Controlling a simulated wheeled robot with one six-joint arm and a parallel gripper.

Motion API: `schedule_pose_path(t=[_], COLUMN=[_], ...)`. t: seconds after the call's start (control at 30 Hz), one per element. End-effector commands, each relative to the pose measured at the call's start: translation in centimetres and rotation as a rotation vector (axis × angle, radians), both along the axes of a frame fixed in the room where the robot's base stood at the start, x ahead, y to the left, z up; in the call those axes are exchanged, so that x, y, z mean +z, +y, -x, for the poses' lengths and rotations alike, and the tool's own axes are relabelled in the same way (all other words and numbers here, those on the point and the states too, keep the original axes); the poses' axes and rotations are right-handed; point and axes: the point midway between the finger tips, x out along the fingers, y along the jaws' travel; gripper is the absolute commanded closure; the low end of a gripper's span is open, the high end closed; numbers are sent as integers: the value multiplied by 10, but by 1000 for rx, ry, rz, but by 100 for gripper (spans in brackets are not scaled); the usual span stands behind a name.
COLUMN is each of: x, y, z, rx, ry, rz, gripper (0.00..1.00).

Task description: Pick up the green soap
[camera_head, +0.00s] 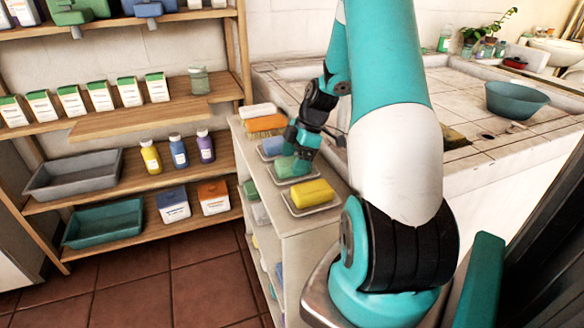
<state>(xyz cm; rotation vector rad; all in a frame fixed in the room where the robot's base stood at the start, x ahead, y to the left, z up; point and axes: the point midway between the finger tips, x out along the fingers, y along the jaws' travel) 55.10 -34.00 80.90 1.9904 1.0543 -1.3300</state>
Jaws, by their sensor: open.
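The green soap (284,168) lies on a small pale dish on top of the narrow white shelf unit, between a blue soap (271,146) and a yellow soap (312,193). My gripper (294,161) is right above the green soap, pointing down, with its jaws open. It covers the right part of the soap. I cannot tell from this view whether the fingers touch the soap or stand on both sides of it.
An orange block (264,123) and a white bar (258,110) lie farther back on the white shelf unit (318,240). A wooden shelf (150,118) with boxes and bottles stands at left. A tiled counter with a teal bowl (516,99) is at right.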

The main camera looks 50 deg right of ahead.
Motion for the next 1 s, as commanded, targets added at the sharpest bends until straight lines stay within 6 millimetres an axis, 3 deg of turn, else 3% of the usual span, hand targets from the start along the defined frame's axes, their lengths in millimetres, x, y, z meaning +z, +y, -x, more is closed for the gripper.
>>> schedule_pose_path(t=[0.27,0.5,0.53,0.83,1.0], x=[-3,-3,-3,0,14], y=[1,1,1,0,0], z=[-1,0,0,-1,-1], rx=[-1,-1,-1,-2,-2], ry=[0,0,0,-1,-2], rz=[0,1,1,2,3], gripper=[15,70,74,74,74])
